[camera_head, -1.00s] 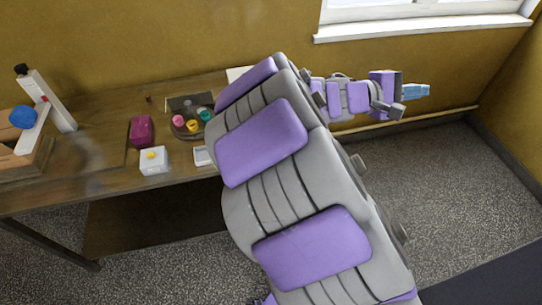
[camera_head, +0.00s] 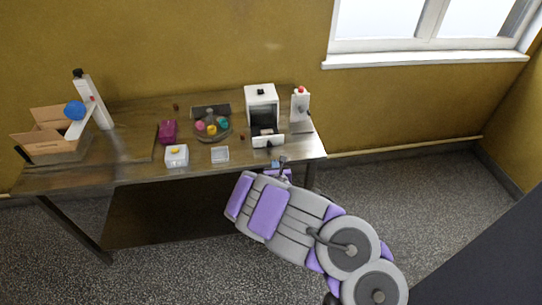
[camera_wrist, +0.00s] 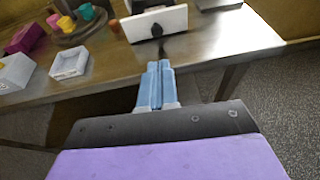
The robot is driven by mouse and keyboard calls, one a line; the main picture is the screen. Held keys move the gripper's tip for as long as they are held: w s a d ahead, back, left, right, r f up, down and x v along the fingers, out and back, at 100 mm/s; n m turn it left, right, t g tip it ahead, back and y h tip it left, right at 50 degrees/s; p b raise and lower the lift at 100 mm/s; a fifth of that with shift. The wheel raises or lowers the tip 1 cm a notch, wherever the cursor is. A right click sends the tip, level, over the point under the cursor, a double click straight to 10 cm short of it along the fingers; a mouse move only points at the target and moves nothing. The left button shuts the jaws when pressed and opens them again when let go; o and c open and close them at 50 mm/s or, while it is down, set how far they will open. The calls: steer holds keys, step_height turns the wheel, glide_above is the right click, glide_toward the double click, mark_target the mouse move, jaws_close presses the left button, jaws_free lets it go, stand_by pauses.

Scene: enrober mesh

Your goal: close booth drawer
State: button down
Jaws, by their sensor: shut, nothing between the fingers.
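The white booth (camera_head: 262,97) stands near the right end of the table in the head view, with a dark opening at its front. Its drawer (camera_head: 268,141) sticks out low at the front, toward the table's near edge. In the wrist view the white drawer front (camera_wrist: 174,20) with a small black knob (camera_wrist: 157,30) is at the top. My gripper (camera_wrist: 160,66) has its blue fingers together and empty, pointing at the drawer front with a gap between. In the head view my gripper (camera_head: 276,164) is just off the table's front edge, below the drawer.
A white device with a red top (camera_head: 300,104) stands right of the booth on the table (camera_head: 120,165). Floor right is clear.

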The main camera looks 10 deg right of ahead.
steer(key=b+x, duration=0.2)
steer(key=x, duration=0.1)
steer(key=f+b+x, duration=0.1)
steer(key=x, duration=0.2)
steer(key=b+x, duration=0.2)
steer(key=x, duration=0.1)
steer(key=shift+w+a+f+b, duration=0.1)
steer(key=shift+a+f+b, duration=0.2)
steer(key=shift+f+b, duration=0.05)
steer(key=shift+w+f+b, duration=0.1)
steer(key=shift+w+b, duration=0.85)
steer(key=shift+w, duration=0.5)
steer(key=shift+w+d, duration=0.1)
steer(key=shift+w, duration=0.6)
